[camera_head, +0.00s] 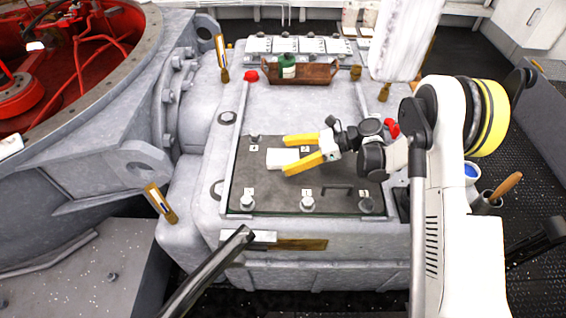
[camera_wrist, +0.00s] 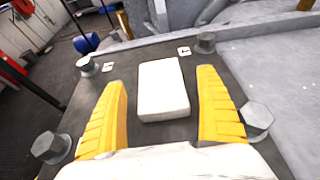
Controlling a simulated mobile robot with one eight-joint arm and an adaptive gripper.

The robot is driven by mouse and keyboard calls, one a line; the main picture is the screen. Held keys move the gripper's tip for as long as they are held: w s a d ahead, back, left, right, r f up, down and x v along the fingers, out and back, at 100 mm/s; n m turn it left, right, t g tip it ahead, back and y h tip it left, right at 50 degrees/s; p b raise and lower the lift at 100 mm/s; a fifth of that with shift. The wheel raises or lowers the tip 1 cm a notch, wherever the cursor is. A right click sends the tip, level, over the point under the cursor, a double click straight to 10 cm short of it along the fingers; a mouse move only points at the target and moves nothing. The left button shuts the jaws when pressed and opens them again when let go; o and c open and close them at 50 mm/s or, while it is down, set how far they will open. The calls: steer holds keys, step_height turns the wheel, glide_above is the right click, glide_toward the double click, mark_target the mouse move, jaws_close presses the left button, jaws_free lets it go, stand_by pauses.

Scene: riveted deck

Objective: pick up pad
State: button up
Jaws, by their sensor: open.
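The pad is most likely the white rectangular block (camera_head: 281,158) lying flat on the dark plate (camera_head: 262,192) on top of the grey riveted housing. In the wrist view the white block (camera_wrist: 163,88) lies ahead, between the two yellow fingers. My gripper (camera_head: 302,152) is open, its yellow fingertips at the block's right end in the head view. In the wrist view my gripper (camera_wrist: 162,95) has a finger on each side of the block with a gap on both sides. I cannot tell whether the fingers are level with the block.
Several hex bolts (camera_head: 308,203) stand on the plate around the block. A wooden tray (camera_head: 305,74) with a green bottle (camera_head: 287,66) is at the back. A dark bar (camera_head: 208,272) crosses the front.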

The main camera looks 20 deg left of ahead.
steer(key=shift+x, duration=0.85)
steer(key=c, duration=1.2)
steer(key=shift+o, duration=0.2)
